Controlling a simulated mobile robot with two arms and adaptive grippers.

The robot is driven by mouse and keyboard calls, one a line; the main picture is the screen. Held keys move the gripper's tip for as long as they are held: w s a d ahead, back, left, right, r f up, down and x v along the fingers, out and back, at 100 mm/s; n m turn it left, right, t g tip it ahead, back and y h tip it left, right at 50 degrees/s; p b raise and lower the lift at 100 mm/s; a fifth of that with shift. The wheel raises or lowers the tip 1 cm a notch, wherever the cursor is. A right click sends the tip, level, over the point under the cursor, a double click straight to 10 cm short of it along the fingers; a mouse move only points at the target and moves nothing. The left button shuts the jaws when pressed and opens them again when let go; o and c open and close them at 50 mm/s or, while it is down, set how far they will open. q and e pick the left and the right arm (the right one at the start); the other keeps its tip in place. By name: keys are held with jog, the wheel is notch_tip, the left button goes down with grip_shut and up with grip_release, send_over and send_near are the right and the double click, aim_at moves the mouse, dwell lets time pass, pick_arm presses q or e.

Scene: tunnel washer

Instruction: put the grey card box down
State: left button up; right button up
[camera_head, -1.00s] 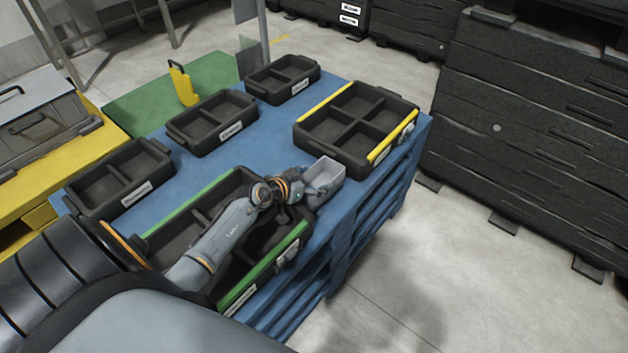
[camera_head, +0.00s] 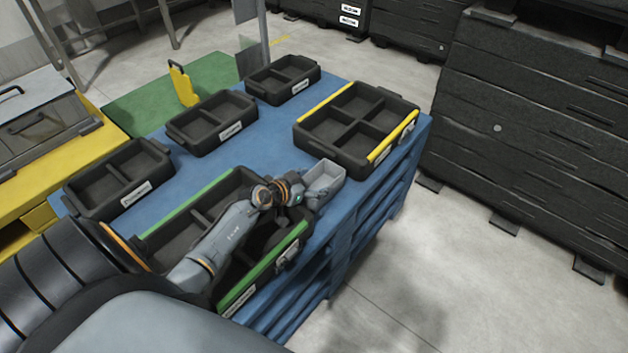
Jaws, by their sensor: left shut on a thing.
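The grey card box (camera_head: 325,178) is a small open-topped box near the right edge of the blue table (camera_head: 240,153), between the green-edged tray and the yellow-edged tray. My left gripper (camera_head: 305,193) is shut on the grey card box at its near left side. The fingertips are small and partly hidden by the wrist. I cannot tell whether the box touches the table top. My right gripper is not in view.
A green-edged black tray (camera_head: 266,268) lies under my left arm. A yellow-edged black tray (camera_head: 313,128) stands just behind the box. Smaller black trays (camera_head: 175,138) line the table's left side. Stacked dark crates (camera_head: 530,130) stand to the right across clear floor.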

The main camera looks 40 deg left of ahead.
pick_arm(q)
jog(key=o, duration=1.4)
jog(key=shift+f, duration=0.15)
jog(key=v, duration=1.2)
jog(key=shift+s, duration=0.1)
